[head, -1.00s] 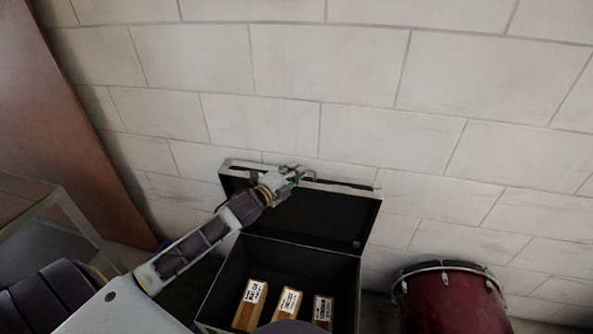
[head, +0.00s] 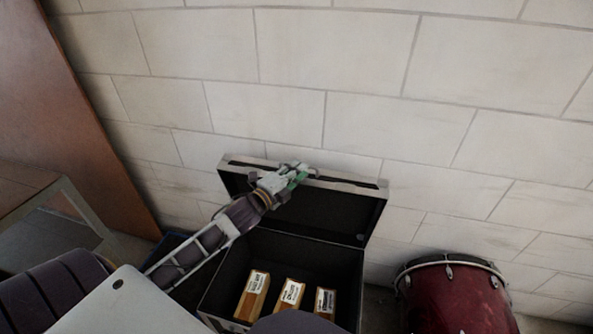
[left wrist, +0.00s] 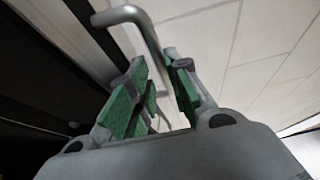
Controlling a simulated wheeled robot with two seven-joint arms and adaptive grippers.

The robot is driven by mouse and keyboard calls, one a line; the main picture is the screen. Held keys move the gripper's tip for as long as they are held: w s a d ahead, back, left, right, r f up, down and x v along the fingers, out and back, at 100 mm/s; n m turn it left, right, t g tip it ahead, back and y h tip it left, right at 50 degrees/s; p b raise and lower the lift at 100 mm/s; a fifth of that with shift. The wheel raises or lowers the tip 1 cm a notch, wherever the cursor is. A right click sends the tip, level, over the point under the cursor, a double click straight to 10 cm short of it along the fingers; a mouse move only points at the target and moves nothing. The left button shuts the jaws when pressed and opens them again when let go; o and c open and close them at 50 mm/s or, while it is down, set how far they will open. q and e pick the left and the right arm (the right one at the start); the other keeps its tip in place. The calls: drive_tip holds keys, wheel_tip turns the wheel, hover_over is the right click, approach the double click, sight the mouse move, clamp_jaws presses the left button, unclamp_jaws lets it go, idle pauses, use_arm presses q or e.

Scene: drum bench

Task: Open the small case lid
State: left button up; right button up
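The small black case stands in front of the wall with its lid (head: 325,212) raised and leaning back toward the wall. Several wooden blocks with white labels, such as the left one (head: 252,296), lie inside the case body (head: 349,268). My left gripper (head: 300,175) is at the lid's upper rim, left of its middle. In the left wrist view, the green-padded fingers (left wrist: 158,98) are apart, with a gap between them. A grey bent bar (left wrist: 140,18) passes just beyond the fingertips; I cannot tell whether they touch it. My right gripper is not in view.
A dark red drum (head: 455,295) stands right of the case. A glass-sided cabinet (head: 45,225) and a brown panel (head: 75,140) are at the left. The pale block wall (head: 390,90) is close behind the lid.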

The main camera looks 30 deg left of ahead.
use_arm(q)
drive_tip(key=shift+o, duration=0.8)
drive_tip(key=shift+r, duration=0.1)
drive_tip(key=shift+s+a, duration=0.1)
drive_tip(key=s+a, duration=0.1)
drive_tip(key=s, duration=1)
drive_tip(key=shift+s+a, duration=0.25)
drive_tip(key=shift+a, duration=0.1)
idle(1.0)
